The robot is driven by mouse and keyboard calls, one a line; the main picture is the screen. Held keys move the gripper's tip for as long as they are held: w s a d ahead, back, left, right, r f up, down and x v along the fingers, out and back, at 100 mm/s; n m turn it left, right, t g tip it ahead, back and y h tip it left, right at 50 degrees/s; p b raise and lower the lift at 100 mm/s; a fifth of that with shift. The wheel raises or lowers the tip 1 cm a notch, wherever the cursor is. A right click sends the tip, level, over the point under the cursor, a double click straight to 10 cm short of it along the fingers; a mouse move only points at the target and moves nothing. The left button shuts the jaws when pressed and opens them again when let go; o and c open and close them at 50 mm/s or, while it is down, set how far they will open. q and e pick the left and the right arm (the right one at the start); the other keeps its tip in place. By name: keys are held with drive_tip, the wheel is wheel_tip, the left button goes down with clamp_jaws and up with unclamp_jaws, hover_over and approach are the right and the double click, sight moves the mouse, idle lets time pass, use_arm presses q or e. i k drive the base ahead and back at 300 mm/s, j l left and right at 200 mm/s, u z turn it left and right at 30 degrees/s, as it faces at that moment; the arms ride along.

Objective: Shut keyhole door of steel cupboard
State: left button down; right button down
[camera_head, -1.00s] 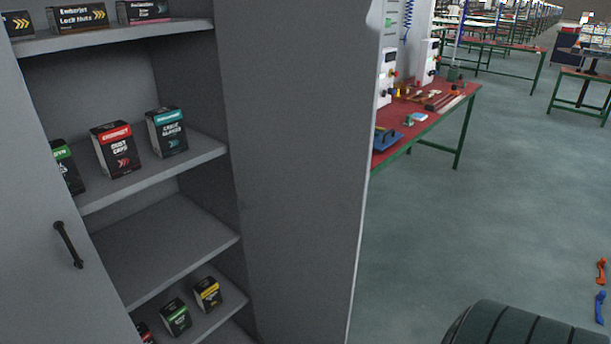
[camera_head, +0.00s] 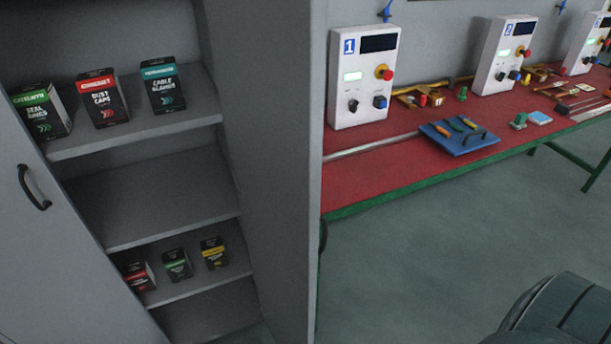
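The grey steel cupboard stands open at the left, its shelf (camera_head: 150,213) showing inside. A grey door (camera_head: 25,265) with a black bar handle (camera_head: 33,188) is at the left edge, partly across the shelves. A tall grey panel (camera_head: 270,150) runs down the right side of the shelves; I cannot tell whether it is the other door standing open or the side wall. No keyhole shows. Neither of my grippers is in view.
Small boxes, such as the dust caps box (camera_head: 104,98), stand on the shelves. A red-topped bench (camera_head: 370,180) with control boxes and a blue tray (camera_head: 460,138) stands right of the panel. Green floor (camera_head: 430,250) is clear in front of it.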

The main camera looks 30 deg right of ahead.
sight(269, 56)
drive_tip(key=l+u, duration=0.1)
drive_tip(key=l, duration=0.4)
drive_tip(key=k+l+u, duration=0.1)
drive_tip(key=l, duration=0.4)
drive_tip(key=k+l+u, duration=0.1)
drive_tip(key=l, duration=0.4)
drive_tip(key=k, duration=0.05)
